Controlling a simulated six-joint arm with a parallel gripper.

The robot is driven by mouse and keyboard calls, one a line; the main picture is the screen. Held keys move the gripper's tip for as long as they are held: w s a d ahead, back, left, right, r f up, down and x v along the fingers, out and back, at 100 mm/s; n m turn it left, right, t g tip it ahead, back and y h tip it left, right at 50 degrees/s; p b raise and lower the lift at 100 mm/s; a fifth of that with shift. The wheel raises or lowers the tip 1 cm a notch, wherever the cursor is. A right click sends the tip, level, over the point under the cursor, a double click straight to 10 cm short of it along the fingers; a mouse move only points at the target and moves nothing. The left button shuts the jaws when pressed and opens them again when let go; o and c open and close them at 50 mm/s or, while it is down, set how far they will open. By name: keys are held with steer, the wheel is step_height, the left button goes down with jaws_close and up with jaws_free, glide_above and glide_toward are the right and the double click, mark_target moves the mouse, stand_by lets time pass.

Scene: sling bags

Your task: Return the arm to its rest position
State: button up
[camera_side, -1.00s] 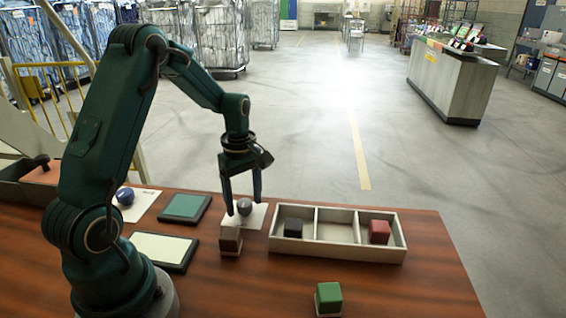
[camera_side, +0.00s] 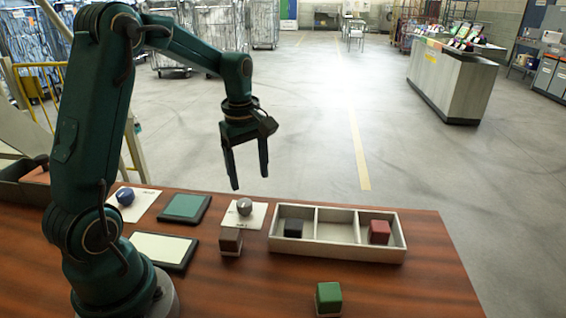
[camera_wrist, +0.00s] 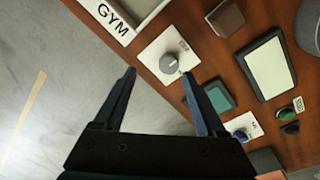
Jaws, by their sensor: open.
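My gripper (camera_side: 248,168) hangs in the air above the back edge of the table, open and empty, fingers pointing down. A grey knob (camera_side: 244,206) on a white card lies below it on the table. In the wrist view, my gripper (camera_wrist: 160,84) is open with nothing between its fingers. The grey knob (camera_wrist: 168,63) shows just beyond the fingertips in that view.
A three-part tray (camera_side: 337,250) holds a black cube (camera_side: 293,228) on the left and a red cube (camera_side: 379,232) on the right; its middle is empty. A brown cube (camera_side: 231,242), green cube (camera_side: 328,298), blue knob (camera_side: 125,196), teal pad (camera_side: 184,207) and pale pad (camera_side: 160,249) lie on the table.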

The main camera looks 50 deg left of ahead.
steer(key=s+d+r+m+t, duration=0.3)
steer(key=s+d+r+m, duration=0.2)
steer(key=d+r+m, duration=0.35)
steer(key=s+d+f+m+t, duration=0.1)
steer(key=s+d+f+m, duration=0.1)
steer(key=s+d+m, duration=0.3)
steer(key=s+m, duration=0.3)
steer(key=m, duration=0.1)
steer(key=shift+d+t, duration=0.25)
steer(key=shift+t, duration=0.15)
